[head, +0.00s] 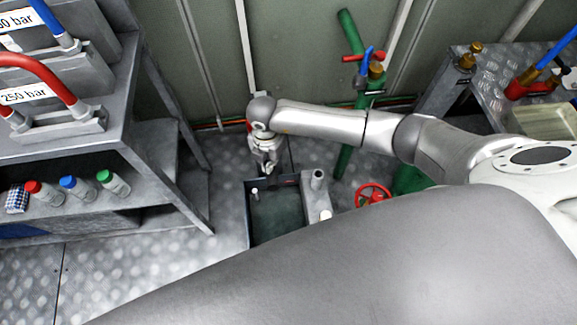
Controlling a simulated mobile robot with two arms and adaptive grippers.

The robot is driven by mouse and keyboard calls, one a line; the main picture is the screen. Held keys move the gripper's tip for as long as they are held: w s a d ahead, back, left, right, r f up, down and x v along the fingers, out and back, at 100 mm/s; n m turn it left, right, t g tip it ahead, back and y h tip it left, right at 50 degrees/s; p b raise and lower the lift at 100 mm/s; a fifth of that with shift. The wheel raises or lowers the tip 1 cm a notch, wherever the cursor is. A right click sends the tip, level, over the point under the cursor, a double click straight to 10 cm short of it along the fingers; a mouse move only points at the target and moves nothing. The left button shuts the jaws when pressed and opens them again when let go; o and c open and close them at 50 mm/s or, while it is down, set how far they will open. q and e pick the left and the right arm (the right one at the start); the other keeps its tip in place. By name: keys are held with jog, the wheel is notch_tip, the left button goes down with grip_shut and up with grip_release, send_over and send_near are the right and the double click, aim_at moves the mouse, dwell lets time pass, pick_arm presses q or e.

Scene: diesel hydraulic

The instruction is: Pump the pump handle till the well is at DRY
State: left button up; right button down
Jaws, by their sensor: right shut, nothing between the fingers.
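The well looks to be an open grey box (251,232) on the floor, with dark greenish liquid or floor inside. I cannot read any DRY mark or level. My right gripper (268,172) hangs over the box's back edge, shut and empty. A small light peg (255,195) stands at the box's left side, just below the gripper. A grey block with an upright tube (317,180) stands at the box's right side. I cannot tell which part is the pump handle; the gripper may hide it. My left gripper is not in view.
A grey metal rack (150,160) with hoses and several capped bottles (75,187) stands at left. A red handwheel (373,195) and green pipe (350,130) are right of the box. A metal bench (490,85) is at right. My own arm covers the foreground.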

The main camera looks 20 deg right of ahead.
jog(key=shift+f+b, duration=0.5)
jog(key=shift+f, duration=0.2)
dwell(0.3)
jog(key=shift+s+f+b, duration=0.1)
jog(key=shift+f+b, duration=1.15)
jog(key=shift+f, duration=0.5)
jog(key=shift+f+b, duration=0.35)
jog(key=shift+f, duration=0.2)
jog(key=shift+s+a+f, duration=0.1)
jog(key=shift+s+f, duration=0.05)
jog(key=shift+f, duration=0.1)
jog(key=r+p, duration=0.5)
jog(key=shift+w+r, duration=0.15)
jog(key=shift+w, duration=0.05)
notch_tip(320, 180, up, 12)
jog(key=p, duration=1)
jog(key=shift+w+r+p, duration=0.2)
jog(key=shift+w+p, duration=0.1)
jog(key=shift+w, duration=0.05)
